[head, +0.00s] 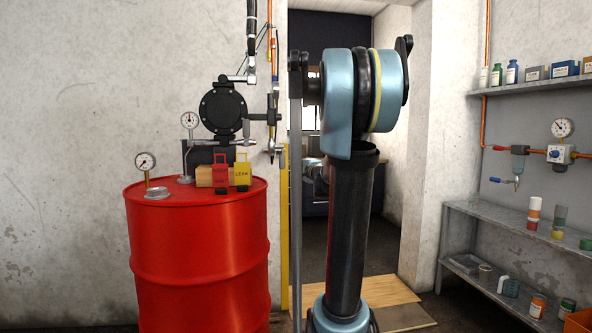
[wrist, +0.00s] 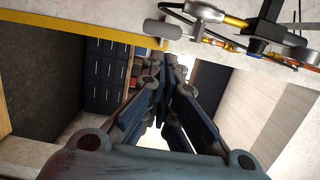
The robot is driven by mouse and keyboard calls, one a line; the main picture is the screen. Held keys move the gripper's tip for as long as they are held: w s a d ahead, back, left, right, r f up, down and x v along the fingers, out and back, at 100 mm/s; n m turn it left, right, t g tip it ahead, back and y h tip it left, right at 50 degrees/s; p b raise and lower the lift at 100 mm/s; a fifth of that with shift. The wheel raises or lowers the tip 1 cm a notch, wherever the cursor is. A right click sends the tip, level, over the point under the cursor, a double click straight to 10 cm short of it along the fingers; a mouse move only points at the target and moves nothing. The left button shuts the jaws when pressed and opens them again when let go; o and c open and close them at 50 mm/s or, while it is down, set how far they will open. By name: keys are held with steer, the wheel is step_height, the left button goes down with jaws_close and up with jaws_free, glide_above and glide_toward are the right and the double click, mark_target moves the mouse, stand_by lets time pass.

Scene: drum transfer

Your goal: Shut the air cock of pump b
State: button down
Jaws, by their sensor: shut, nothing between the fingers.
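A black round-bodied pump (head: 222,110) stands on the red drum (head: 200,240) in the head view. I can read no letter on it. An air line with a copper-coloured pipe (head: 274,45) comes down at its right, with metal fittings (head: 271,115) below. I cannot make out which fitting is the air cock, or its lever's position. In the wrist view, pipework with a grey cylinder (wrist: 162,29) and a brass-coloured section (wrist: 236,21) runs along the top right. My gripper (wrist: 170,66) is shut and empty, apart from this pipework. I cannot make out its fingers in the head view.
Red and yellow tags (head: 242,174) and two gauges (head: 145,161) sit on the drum top. A doorway lies behind my arm. Right, a shelf (head: 540,80) holds bottles and boxes; below it are copper piping, a gauge (head: 562,128) and a lower rack (head: 510,225).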

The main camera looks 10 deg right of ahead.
mark_target(282, 157)
steer(key=w+a, duration=0.2)
steer(key=w, duration=1)
steer(key=shift+w+a, duration=0.2)
steer(key=shift+a, duration=0.2)
